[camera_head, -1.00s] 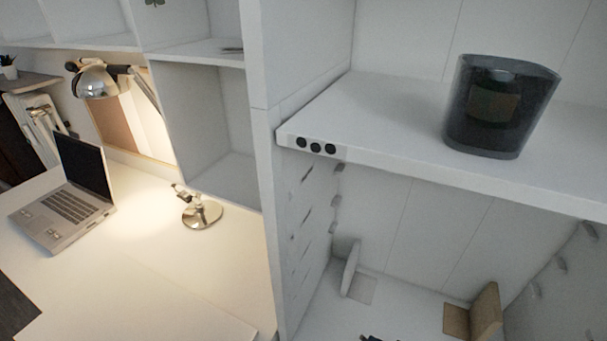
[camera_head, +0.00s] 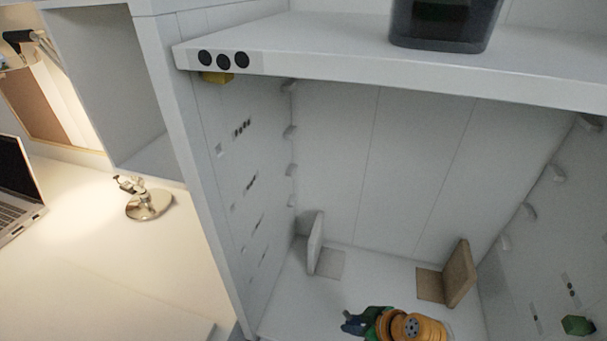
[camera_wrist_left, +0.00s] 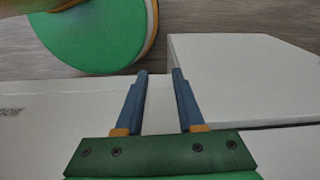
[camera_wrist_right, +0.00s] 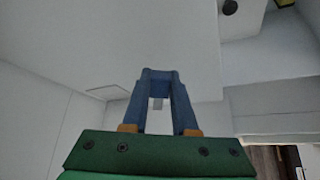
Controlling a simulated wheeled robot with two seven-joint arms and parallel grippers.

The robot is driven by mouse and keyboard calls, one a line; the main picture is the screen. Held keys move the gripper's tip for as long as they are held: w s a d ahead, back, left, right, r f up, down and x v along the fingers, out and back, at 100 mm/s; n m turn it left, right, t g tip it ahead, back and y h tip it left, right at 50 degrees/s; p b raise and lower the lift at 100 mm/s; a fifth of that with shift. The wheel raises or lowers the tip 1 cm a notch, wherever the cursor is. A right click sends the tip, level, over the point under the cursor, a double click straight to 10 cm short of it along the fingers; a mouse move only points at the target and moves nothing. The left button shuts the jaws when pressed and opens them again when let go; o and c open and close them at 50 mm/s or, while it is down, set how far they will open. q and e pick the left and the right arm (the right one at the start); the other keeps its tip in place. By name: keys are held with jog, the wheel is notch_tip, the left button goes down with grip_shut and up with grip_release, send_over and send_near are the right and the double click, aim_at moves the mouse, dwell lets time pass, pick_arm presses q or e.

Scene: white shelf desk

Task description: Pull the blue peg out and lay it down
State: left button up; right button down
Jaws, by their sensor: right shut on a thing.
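My right gripper (camera_head: 352,322) is low inside the shelf bay in the head view, over the bay floor. In the right wrist view its blue fingers (camera_wrist_right: 160,74) are shut on a small blue piece, which looks like the blue peg (camera_wrist_right: 160,84). The peg and the fingers have much the same blue, so the peg's outline and tilt are hard to tell. My left gripper (camera_wrist_left: 160,74) is open and empty in the left wrist view, beside a white edge. It is outside the head view.
A dark bin (camera_head: 445,25) stands on the upper shelf (camera_head: 330,45), whose front edge has several black round marks. A yellow piece (camera_head: 217,77) is under that edge. A white bookend (camera_head: 315,243) and a brown one (camera_head: 459,273) stand on the bay floor. A green block (camera_head: 578,325) is at right.

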jog(key=c, duration=0.6)
grip_release()
jog(key=p+v, duration=0.2)
jog(key=v, duration=0.5)
jog(key=shift+s, duration=0.1)
